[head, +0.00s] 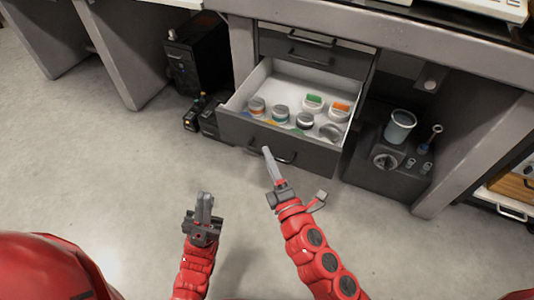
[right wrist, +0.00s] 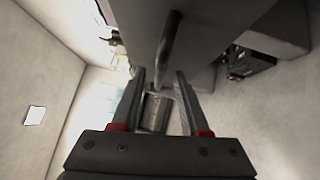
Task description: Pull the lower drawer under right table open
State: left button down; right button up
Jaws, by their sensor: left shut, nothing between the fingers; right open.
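The lower drawer (head: 318,160) under the right table (head: 400,38) stands pulled out, its white inside showing several small jars with coloured lids. Its dark front carries a bar handle (head: 287,161). My right gripper (head: 267,153) is at the left part of this handle in the head view. In the right wrist view its fingers (right wrist: 160,76) are apart, with the handle bar (right wrist: 170,40) just beyond the tips; whether they touch it I cannot tell. My left gripper (head: 204,197) is shut and empty, low over the floor, left of the drawer.
A closed upper drawer (head: 312,50) sits above the open one. A black box (head: 196,52) and small dark items (head: 203,117) stand on the floor to the left. A dark unit (head: 385,163) with a beaker (head: 399,127) is at the right. The floor in front is clear.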

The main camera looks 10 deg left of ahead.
jog(key=v, duration=1.5)
jog(key=shift+s, duration=0.25)
jog(key=shift+d+r, duration=0.1)
